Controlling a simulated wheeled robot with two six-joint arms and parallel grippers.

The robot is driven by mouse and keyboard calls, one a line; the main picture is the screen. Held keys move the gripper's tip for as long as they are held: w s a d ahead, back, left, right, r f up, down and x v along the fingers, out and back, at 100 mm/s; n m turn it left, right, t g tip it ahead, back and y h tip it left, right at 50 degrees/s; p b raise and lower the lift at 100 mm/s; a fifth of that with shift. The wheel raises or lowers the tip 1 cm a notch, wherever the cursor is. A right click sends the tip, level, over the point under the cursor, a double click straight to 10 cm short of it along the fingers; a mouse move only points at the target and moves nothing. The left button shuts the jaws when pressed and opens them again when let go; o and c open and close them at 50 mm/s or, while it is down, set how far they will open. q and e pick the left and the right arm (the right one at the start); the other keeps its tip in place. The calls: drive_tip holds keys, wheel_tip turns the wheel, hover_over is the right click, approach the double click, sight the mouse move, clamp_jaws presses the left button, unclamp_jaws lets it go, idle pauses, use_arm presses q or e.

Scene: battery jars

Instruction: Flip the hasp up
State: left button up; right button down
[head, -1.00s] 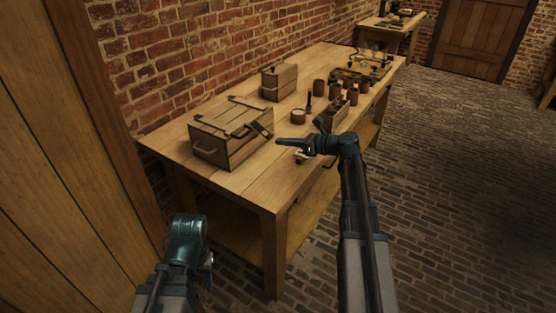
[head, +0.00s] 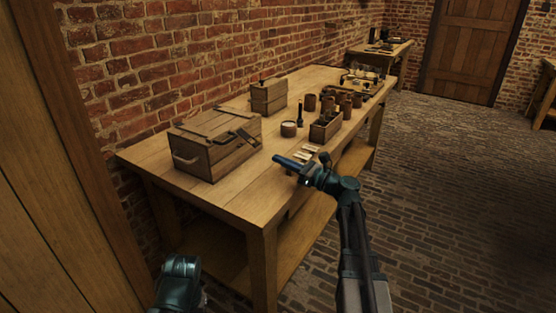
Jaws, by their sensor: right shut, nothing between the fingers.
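A wooden chest (head: 190,158) with dark metal straps and a rope-like side handle sits on the near end of the workbench (head: 222,205). A dark hasp (head: 245,137) shows at the upper part of its right-hand face; it is too small to tell its exact angle. My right gripper (head: 279,160) is shut and empty, its fingers pointing left toward the chest, apart from it and lower right of the hasp. My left gripper (head: 203,300) is low at the bottom of the view, away from the bench; its fingers are mostly hidden.
A smaller wooden box (head: 268,97), a round pot (head: 288,129), a dark upright bottle-like item (head: 300,114) and an open crate (head: 325,128) stand farther along the bench. Several brown jars are behind the crate. Small pale pieces (head: 306,152) lie near my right gripper.

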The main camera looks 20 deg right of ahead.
approach(249, 135)
drive_tip(key=w+a+f, duration=0.2)
drive_tip(key=w+a, duration=0.1)
drive_tip(key=shift+a+f+p, duration=0.3)
drive_tip(key=shift+f+p, duration=0.05)
drive_tip(key=shift+p, duration=0.05)
drive_tip(key=shift+s, duration=0.1)
drive_tip(key=shift+r+p, duration=0.4)
drive_tip(key=shift+p, duration=0.3)
drive_tip(key=shift+s+d+r+g+h+p, duration=0.15)
drive_tip(key=shift+g+h+p, duration=0.15)
drive_tip(key=shift+p, duration=0.4)
drive_tip(key=r+g+h+p, duration=0.1)
drive_tip(key=p, duration=0.4)
drive_tip(key=r+g+h+p, duration=0.1)
drive_tip(key=r+p, duration=0.1)
drive_tip(key=p, duration=0.3)
drive_tip(key=r+g+h+p, duration=0.1)
drive_tip(key=r+g+p, duration=0.1)
drive_tip(key=p, duration=0.3)
drive_tip(key=shift+s+d+r, duration=0.1)
drive_tip(key=shift+s+d, duration=0.2)
drive_tip(key=shift+s, duration=0.1)
drive_tip(key=shift+r, duration=0.3)
